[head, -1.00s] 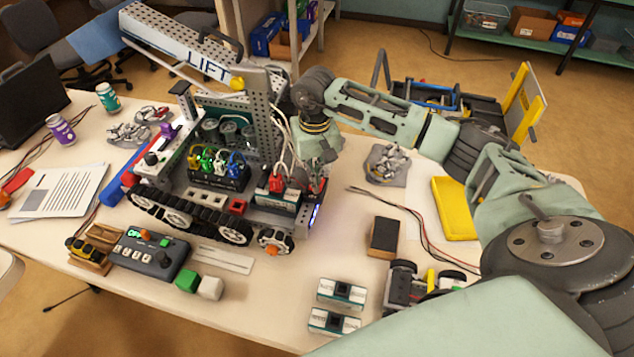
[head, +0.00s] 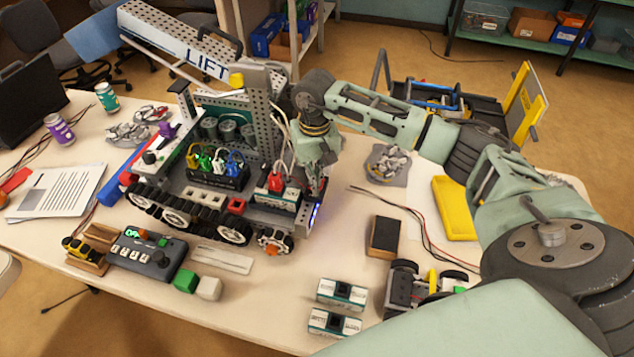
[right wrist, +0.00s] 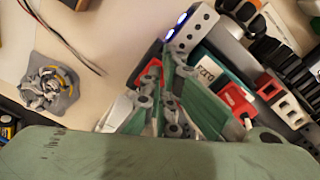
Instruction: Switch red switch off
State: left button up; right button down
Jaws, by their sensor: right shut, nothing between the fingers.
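The tracked robot model (head: 190,215) stands on the table, with a LIFT arm at its back. A red part with a dark centre (head: 236,206) sits on its near side; I cannot tell for sure whether it is the red switch. A red plug (head: 276,183) sits on a labelled battery at the model's right end; it also shows in the right wrist view (right wrist: 240,102). My right gripper (head: 315,190) is shut and empty, pointing down at the model's right end beside blue lights (right wrist: 182,18). Its fingers partly hide that end. My left gripper is out of view.
Two small boxes (head: 340,294) lie at the front. Loose wires (head: 420,225) and a yellow case (head: 455,207) lie to the right.

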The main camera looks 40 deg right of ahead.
jog(key=shift+s+f+b, duration=0.1)
jog(key=shift+f+b, duration=0.45)
jog(key=shift+f, duration=0.05)
jog(key=shift+r, duration=0.15)
jog(key=shift+r+p, duration=0.45)
jog(key=shift+r, duration=0.05)
jog(key=shift+r+p, duration=1.3)
jog(key=shift+r, duration=1.6)
